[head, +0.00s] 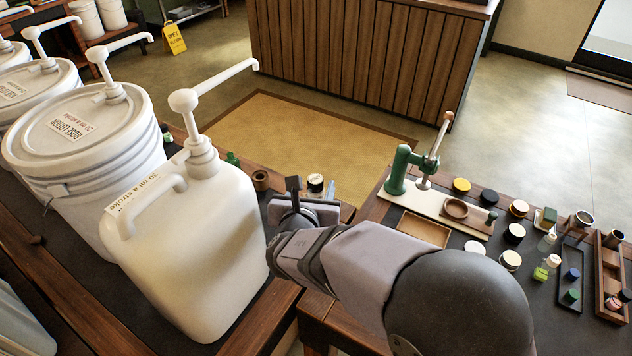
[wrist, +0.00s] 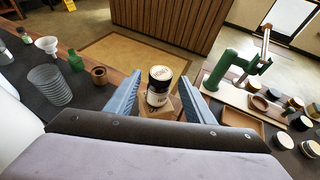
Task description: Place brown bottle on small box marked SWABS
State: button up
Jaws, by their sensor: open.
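My gripper (wrist: 160,79) is open, with one blue-grey finger on each side of the bottle and visible gaps. In the head view my gripper (head: 312,188) is partly hidden by my wrist.
A white pump jug (head: 200,240) and pump buckets (head: 85,130) stand left. A green bottle (wrist: 76,60), brown ring-like cup (wrist: 99,75) and clear ribbed cup (wrist: 50,86) stand left of my gripper. A green lever press (head: 405,170) and several small jars occupy the right table.

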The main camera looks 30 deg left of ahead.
jog(key=shift+v, duration=2.7)
